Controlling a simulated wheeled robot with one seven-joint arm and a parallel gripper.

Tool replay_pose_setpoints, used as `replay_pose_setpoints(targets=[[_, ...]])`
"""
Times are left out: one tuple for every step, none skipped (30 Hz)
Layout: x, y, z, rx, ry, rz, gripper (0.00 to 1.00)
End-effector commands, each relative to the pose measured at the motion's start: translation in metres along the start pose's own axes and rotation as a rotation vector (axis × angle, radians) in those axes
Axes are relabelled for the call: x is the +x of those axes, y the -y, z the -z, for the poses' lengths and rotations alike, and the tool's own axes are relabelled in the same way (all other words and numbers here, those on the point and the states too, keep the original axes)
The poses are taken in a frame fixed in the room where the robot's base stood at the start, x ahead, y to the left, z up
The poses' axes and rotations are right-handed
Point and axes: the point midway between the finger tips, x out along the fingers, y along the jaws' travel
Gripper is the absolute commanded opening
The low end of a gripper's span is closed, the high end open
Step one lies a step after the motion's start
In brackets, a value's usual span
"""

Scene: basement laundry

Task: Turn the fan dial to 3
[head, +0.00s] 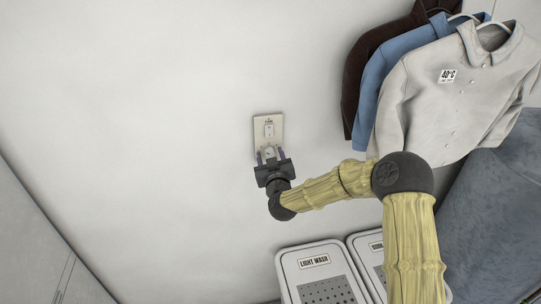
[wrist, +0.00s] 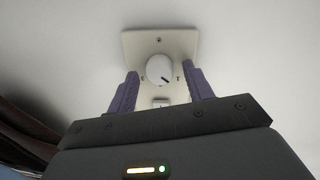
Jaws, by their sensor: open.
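The fan dial (wrist: 158,66) is a round white knob on a cream wall plate (wrist: 183,42). A dark pointer mark on the knob points to the lower right in the wrist view. Small marks on the plate flank the knob, too small to read surely. My gripper (wrist: 162,76) is open, with one purple finger on each side of the dial and a visible gap to it. In the head view, my gripper (head: 270,156) is at the lower part of the plate (head: 258,128) and partly hides the dial.
Shirts, the nearest a pale one (head: 430,95), hang at the right. A light-wash bin (head: 290,262) stands below. The wall around the plate is bare.

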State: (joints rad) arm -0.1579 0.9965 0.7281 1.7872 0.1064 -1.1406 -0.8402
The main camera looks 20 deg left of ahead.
Motion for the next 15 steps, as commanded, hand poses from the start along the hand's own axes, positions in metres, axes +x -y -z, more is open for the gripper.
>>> replay_pose_setpoints(targets=[[0.0001, 0.0004, -0.0001, 0.0, 0.0, 0.001, 0.51], [0.0, 0.0004, -0.0002, 0.0, 0.0, 0.001, 0.51], [-0.0001, 0.0003, -0.0002, 0.0, 0.0, 0.001, 0.51], [-0.0001, 0.0004, -0.0002, 0.0, 0.0, 0.001, 0.51], [-0.0001, 0.0004, -0.0001, 0.0, 0.0, 0.001, 0.51], [-0.0002, 0.0003, -0.0001, 0.0, 0.0, 0.001, 0.47], [-0.0002, 0.0003, -0.0001, 0.0, 0.0, 0.001, 0.41], [-0.0002, 0.0003, -0.0001, 0.0, 0.0, 0.001, 0.36], [-0.0003, 0.0003, -0.0001, 0.0, 0.0, 0.001, 0.28], [-0.0003, 0.0003, -0.0001, 0.0, 0.0, 0.0, 0.22], [-0.0003, 0.0003, 0.0, 0.0, 0.0, 0.001, 0.16], [-0.0003, 0.0003, 0.0, 0.0, 0.0, 0.001, 0.08], [-0.0003, 0.0003, 0.0, 0.0, 0.0, 0.001, 0.07], [-0.0003, 0.0003, 0.0, 0.0, 0.0, 0.001, 0.07], [-0.0003, 0.0003, 0.0, 0.0, 0.0, 0.001, 0.07]])
